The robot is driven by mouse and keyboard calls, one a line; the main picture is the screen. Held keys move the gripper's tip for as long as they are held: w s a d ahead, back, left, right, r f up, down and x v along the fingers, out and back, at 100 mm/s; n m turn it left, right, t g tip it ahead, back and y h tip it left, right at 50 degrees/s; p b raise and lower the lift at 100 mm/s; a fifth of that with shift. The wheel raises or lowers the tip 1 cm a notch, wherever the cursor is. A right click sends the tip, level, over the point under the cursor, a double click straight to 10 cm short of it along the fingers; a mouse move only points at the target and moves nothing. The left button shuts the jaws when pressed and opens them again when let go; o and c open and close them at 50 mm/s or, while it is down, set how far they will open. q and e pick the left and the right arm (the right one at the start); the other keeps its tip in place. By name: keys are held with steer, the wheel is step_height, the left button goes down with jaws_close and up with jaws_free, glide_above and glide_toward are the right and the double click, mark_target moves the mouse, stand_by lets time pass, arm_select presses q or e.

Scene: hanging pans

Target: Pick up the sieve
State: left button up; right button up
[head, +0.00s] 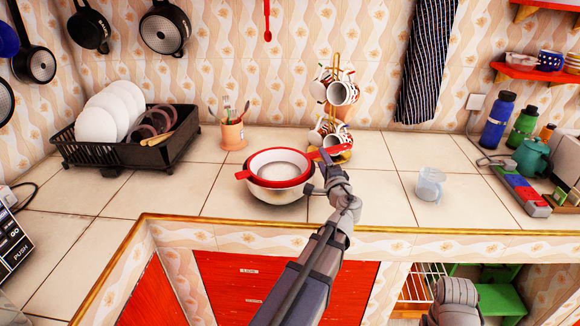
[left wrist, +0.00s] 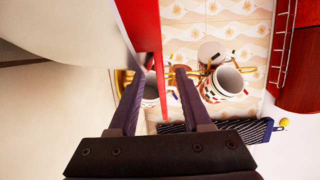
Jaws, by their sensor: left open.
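The sieve (head: 264,154) has a red rim and a pale mesh inside. It sits in a white and metal bowl (head: 277,195) near the counter's front edge. Its red handle points right towards the mug stand. My left gripper (head: 316,172) is open at the right side of the bowl, by the handle. In the left wrist view, the red handle (left wrist: 149,30) reaches between the open fingers of the left gripper (left wrist: 160,72), nearer the left finger. The bowl (left wrist: 60,25) fills the upper left there. My right gripper does not show.
A mug stand (head: 338,120) is just behind the handle. A utensil cup (head: 232,135) and a black dish rack (head: 90,152) stand to the left. A glass jug (head: 430,186) stands right, with bottles (head: 497,122) beyond. Counter between bowl and jug is mostly clear.

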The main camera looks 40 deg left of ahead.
arm_select(q)
steer(key=x, duration=0.3)
steer(key=shift+w, duration=0.1)
jaws_close()
stand_by(1.3)
